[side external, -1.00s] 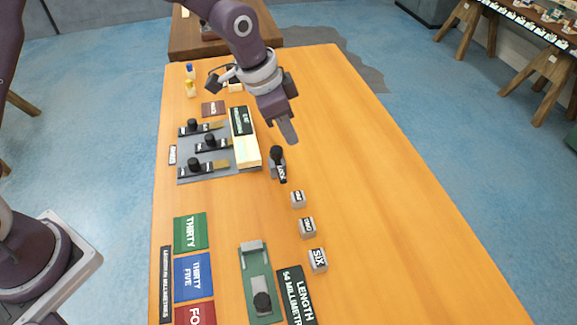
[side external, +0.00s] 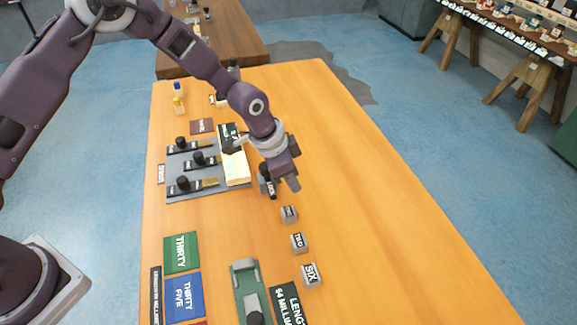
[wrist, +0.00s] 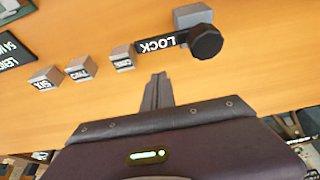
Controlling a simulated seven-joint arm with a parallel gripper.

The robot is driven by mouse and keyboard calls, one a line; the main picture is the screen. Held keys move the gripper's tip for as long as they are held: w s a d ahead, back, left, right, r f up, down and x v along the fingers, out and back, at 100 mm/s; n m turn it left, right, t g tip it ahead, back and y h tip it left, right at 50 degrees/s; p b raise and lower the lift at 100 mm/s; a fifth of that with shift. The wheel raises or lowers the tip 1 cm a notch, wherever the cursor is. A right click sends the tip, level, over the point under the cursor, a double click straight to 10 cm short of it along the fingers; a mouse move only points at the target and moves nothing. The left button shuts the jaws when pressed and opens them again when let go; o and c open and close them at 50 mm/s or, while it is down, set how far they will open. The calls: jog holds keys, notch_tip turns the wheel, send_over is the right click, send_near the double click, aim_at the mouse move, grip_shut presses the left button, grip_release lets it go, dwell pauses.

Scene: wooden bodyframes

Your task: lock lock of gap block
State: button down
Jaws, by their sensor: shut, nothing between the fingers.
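The gap block (wrist: 192,14) is a small grey block on the wooden table. Its lock, a black lever (wrist: 160,43) labelled "LOCK" with a round black knob (wrist: 205,42), sits against it in the wrist view. In the side view the black lock (side external: 270,187) stands just left of my fingertips, and my gripper partly hides the block. My gripper (side external: 293,186) is shut and empty, pointing down close beside the lock. Its fingertips (wrist: 160,78) in the wrist view lie below the lever, apart from it in the picture; their height is hard to tell.
Small grey blocks labelled "ONE" (side external: 289,214), "TWO" (side external: 299,242) and "SIX" (side external: 311,273) stand in a row nearby. A grey board (side external: 180,160) with black knobs and a pale wooden block (side external: 236,169) lie left. The table's right side is clear.

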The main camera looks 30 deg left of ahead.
aim_at(270, 193)
jog(key=shift+s+a+r, duration=0.2)
jog(key=shift+s+a, duration=1)
jog(key=shift+a, duration=0.05)
